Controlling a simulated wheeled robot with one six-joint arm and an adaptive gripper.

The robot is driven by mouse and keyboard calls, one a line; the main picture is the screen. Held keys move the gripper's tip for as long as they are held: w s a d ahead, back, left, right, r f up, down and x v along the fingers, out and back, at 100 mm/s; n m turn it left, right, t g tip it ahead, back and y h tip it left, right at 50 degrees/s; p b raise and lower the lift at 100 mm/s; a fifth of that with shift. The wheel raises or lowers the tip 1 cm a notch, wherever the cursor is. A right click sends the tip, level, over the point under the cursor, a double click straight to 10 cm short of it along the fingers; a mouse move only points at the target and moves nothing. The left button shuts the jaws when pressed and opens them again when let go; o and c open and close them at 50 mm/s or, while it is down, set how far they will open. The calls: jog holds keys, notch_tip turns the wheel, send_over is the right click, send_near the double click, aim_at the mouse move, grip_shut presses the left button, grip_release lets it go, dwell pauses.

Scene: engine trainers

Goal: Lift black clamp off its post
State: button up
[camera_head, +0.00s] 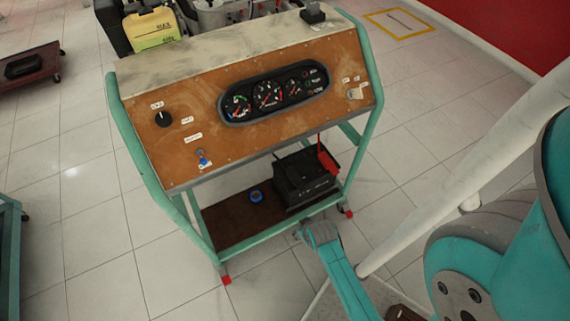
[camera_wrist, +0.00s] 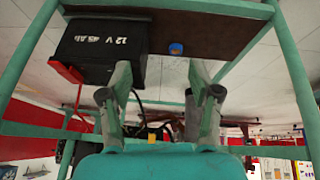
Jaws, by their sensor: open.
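The black battery (camera_head: 303,180) stands on the lower shelf of the engine trainer cart, with a red clamp (camera_head: 327,158) on its right side. In the wrist view the battery (camera_wrist: 100,48) shows its "12 V 45 Ah" label, with the red clamp (camera_wrist: 66,72) at its lower left. I cannot make out the black clamp against the dark battery. My gripper (camera_head: 304,231) is at the cart's front, low and just short of the shelf. In the wrist view my gripper (camera_wrist: 160,76) is open and empty, its fingers spread below the battery's right part.
A blue round cap (camera_head: 256,196) lies on the brown shelf (camera_head: 225,218) left of the battery. Teal cart legs and the slanted gauge panel (camera_head: 190,105) frame the opening. Dark cables (camera_wrist: 136,100) show between my fingers.

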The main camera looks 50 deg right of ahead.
jog(key=shift+a, duration=0.1)
jog(key=s+a+r+n+t, duration=0.2)
jog(key=s+a+r+t, duration=0.4)
jog(key=a+r, duration=0.5)
jog(key=s+a+r+n+t+y, duration=0.1)
jog(key=s+a+r+t, duration=0.1)
jog(key=r, duration=1)
jog(key=s+a+r+n+t+y, duration=0.1)
jog(key=s+a+r, duration=0.3)
jog(key=r, duration=0.7)
jog(key=s+t, duration=0.1)
jog(key=s, duration=0.1)
jog(key=shift+s+a+r+t+y, duration=0.3)
jog(key=shift+s+a+r+y, duration=0.05)
jog(key=shift+s+y, duration=0.05)
